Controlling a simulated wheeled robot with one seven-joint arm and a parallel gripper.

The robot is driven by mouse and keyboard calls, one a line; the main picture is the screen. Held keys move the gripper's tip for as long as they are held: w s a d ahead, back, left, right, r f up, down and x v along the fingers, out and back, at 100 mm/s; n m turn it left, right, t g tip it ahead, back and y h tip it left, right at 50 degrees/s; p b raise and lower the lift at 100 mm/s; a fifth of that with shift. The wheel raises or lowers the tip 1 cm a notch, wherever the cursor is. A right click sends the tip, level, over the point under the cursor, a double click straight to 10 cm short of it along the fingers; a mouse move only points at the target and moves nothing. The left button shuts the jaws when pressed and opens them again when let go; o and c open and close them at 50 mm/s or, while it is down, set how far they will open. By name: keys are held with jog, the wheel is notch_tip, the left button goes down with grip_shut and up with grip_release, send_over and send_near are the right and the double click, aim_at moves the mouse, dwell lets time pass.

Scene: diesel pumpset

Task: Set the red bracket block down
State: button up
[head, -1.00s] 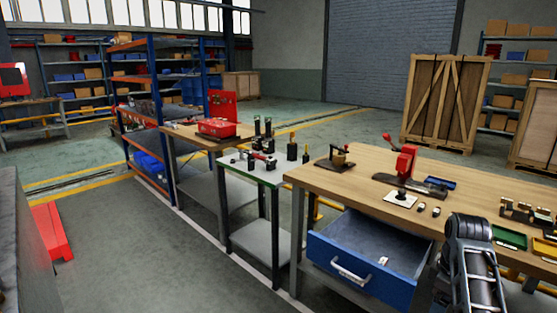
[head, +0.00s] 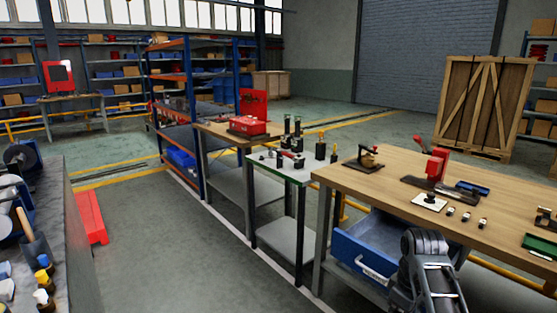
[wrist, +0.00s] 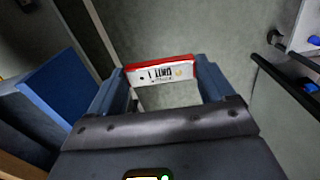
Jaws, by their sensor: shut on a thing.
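The red bracket block (wrist: 172,61) shows in the wrist view as a red edge over a white face with dark lettering. My gripper (wrist: 160,68) is shut on it, with a blue-grey finger at each side. The block hangs over grey floor in that view, clear of any surface that I can see there. In the head view my arm rises at the bottom right, in front of the blue drawer; the gripper and block cannot be made out there.
The open blue drawer (head: 345,251) juts from the wooden workbench (head: 404,167). A small light-topped table (head: 277,169) with several dark fixtures stands left of it. A tool-covered bench (head: 62,220) is at the left edge. Open floor (head: 165,245) lies between.

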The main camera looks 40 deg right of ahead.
jog(key=w+a+f, duration=0.2)
jog(key=w+a, duration=0.1)
jog(key=a, duration=0.7)
jog(key=w+a+f, duration=0.2)
jog(key=w+a, duration=0.2)
jog(key=a, duration=0.6)
jog(key=w+a+f, duration=0.1)
jog(key=w+a, duration=0.3)
jog(key=a, duration=0.6)
jog(key=shift+a+f, duration=0.4)
